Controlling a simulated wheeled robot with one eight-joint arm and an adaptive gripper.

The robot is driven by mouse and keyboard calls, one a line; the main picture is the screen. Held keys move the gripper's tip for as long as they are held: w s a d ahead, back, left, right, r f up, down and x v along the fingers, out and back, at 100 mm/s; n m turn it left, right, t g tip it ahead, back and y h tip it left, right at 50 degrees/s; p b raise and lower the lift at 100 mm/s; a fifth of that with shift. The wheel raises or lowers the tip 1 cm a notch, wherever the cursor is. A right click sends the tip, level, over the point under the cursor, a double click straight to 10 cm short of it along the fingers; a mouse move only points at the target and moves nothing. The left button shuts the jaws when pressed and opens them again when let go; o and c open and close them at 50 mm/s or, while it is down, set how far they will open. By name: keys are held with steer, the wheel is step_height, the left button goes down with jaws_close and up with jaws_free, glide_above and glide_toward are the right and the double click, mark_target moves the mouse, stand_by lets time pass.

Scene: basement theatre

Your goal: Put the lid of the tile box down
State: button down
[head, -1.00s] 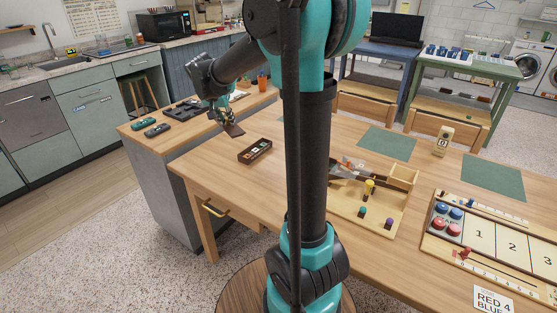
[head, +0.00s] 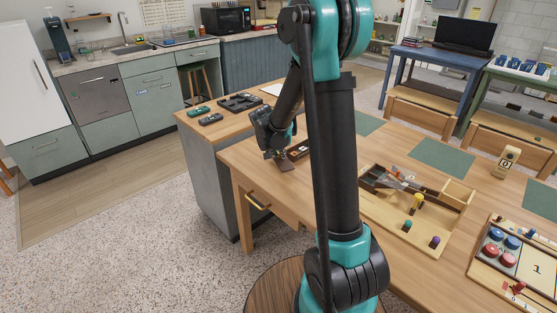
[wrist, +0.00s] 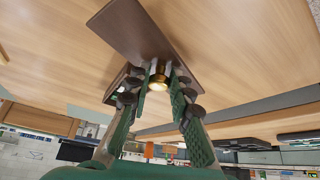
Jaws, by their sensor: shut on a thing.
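The dark brown lid (head: 285,165) of the tile box hangs from my gripper (head: 274,153) near the table's left front edge. In the wrist view the flat lid (wrist: 143,38) spreads over light wood, and my gripper (wrist: 159,84) is shut on its small brass knob (wrist: 157,79). The lid looks tilted; I cannot tell whether it touches the tabletop. The open dark tile box (head: 299,150) stands just behind and right of the lid, partly hidden by my arm.
The wooden table (head: 241,160) has bare wood around its left front corner. A counter with green-and-black devices (head: 199,110) and a black tray (head: 240,102) adjoins behind. A wooden game board (head: 408,234) lies to the right.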

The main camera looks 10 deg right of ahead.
mark_target(278, 159)
steer(key=shift+f, duration=1.5)
steer(key=c, duration=1.4)
jaws_free()
steer(key=shift+f, duration=0.1)
steer(key=shift+o, duration=0.2)
steer(key=v, duration=1.2)
steer(key=s+d+f+n+y, duration=0.1)
steer(key=s+d+f+n, duration=0.1)
steer(key=s, duration=0.6)
steer(key=s+d+f+n+y, duration=0.1)
steer(key=s+d+f+n, duration=0.1)
steer(key=s, duration=0.7)
steer(key=s+d+f+n+y, duration=0.1)
steer(key=s+d+f+n, duration=0.1)
steer(key=s, duration=0.7)
steer(key=shift+f+n+g, duration=0.3)
steer(key=shift+f+g, duration=0.1)
steer(key=shift+f, duration=0.1)
steer(key=shift+s+d, duration=0.1)
